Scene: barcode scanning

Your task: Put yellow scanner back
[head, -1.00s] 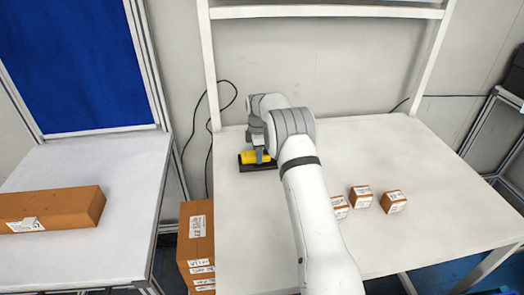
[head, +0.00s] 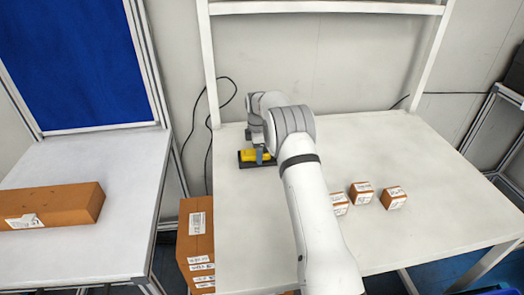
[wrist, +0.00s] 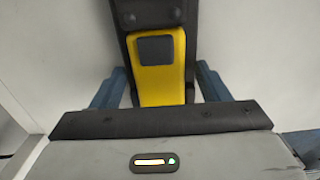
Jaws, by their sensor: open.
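The yellow scanner (head: 251,155) lies on a black base (head: 246,165) at the back left of the white table. In the wrist view the yellow scanner (wrist: 160,78) shows a dark grey pad on top and sits against the black base (wrist: 150,14). My gripper (head: 262,152) is over the scanner from above. In the wrist view its blue-grey fingers (wrist: 160,86) stand one on each side of the scanner, apart from it, with gaps visible. The gripper is open. The scanner's near end is hidden below my gripper's body.
Several small brown boxes (head: 362,194) stand on the table (head: 420,160) to the right of my arm. A long brown box (head: 50,207) lies on the left table (head: 90,250). A white frame (head: 212,70) rises behind the scanner, with a black cable (head: 208,160) beside it.

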